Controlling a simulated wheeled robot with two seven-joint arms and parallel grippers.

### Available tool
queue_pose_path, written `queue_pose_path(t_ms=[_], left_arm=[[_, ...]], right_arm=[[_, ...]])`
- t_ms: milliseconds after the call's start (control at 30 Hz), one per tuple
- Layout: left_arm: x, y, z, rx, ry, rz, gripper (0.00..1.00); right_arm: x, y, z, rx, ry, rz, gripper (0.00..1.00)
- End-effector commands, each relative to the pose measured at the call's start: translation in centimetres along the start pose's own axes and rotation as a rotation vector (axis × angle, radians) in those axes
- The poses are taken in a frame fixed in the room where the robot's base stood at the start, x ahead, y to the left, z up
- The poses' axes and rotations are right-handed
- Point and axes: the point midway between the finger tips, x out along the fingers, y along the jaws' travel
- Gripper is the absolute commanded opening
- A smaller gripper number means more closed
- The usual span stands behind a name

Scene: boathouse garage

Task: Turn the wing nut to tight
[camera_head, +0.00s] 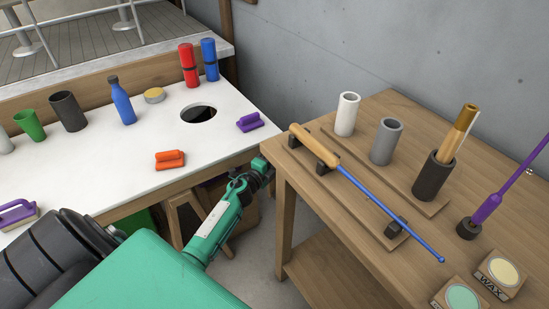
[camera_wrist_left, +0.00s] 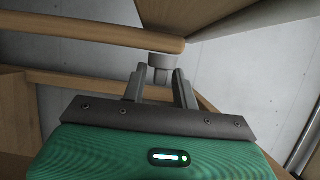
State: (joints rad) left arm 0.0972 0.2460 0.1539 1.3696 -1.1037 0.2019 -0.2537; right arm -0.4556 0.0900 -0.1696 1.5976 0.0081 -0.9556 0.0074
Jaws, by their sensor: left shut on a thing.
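In the left wrist view, a grey round fitting (camera_wrist_left: 163,60) sits against the underside of a wooden edge. A narrow grey part below it lies between the fingers of my left gripper (camera_wrist_left: 161,77); it appears to be the wing nut. My left gripper is shut on this part, pointing up at it. Its wing shape and turn angle are hard to make out. In the head view, my green left arm reaches toward the near left corner of the wooden bench; the fingers and the wing nut are hidden there. My right gripper is in neither view.
The wooden bench (camera_head: 300,183) holds a rack with a blue rod (camera_head: 390,214), several cups and wax tins. A white table (camera_head: 105,178) stands left with bottles, cups, brushes and a round hole. A narrow floor gap separates them.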

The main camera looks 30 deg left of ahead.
Motion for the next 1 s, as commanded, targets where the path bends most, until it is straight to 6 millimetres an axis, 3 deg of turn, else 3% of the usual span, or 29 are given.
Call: queue_pose_path(t_ms=[67,100,400,567,1000], left_arm=[[0.0,0.0,0.0,0.0,0.001,0.0,0.06],[0.0,0.0,0.0,0.0,0.001,0.0,0.35],[-0.1,0.1,0.0,0.0,0.0,0.001,0.35],[-1.2,0.1,0.0,0.001,-0.001,0.002,0.35],[-8.8,0.1,0.0,0.0,0.001,0.002,0.35]], right_arm=[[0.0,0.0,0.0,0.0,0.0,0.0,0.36],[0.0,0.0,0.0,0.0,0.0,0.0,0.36],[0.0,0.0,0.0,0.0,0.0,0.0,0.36],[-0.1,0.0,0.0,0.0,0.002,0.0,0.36],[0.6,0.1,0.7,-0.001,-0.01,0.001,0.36]])
